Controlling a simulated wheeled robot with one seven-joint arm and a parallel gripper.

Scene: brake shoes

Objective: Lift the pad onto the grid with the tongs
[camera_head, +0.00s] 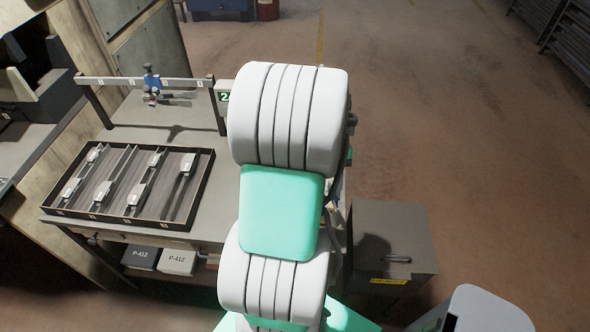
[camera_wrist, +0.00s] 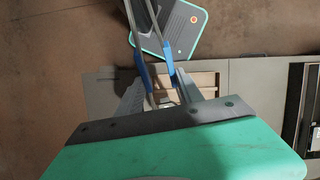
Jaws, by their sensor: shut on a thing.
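My gripper (camera_wrist: 158,92) is shut on the tongs in the wrist view. The tongs (camera_wrist: 153,35) have two thin metal arms with blue sleeves near my fingers, and run out of the top of the picture. Their tips are out of view, so I cannot tell whether they hold anything. Several pads (camera_head: 138,193) with pale tops and dark sides lie in a dark tray (camera_head: 150,222) on the table at left in the head view. My arm hides my gripper and the tongs there. I cannot clearly make out the grid; wooden slats (camera_wrist: 207,82) show behind my fingers in the wrist view.
A rail (camera_head: 140,80) with a blue clamp-like piece (camera_head: 152,82) stands along the back of the table (camera_head: 215,190). A sign (camera_head: 224,97) stands by its right post. Boxes marked P-412 (camera_head: 178,261) sit below. A grey cabinet (camera_head: 392,243) stands right; open floor lies beyond.

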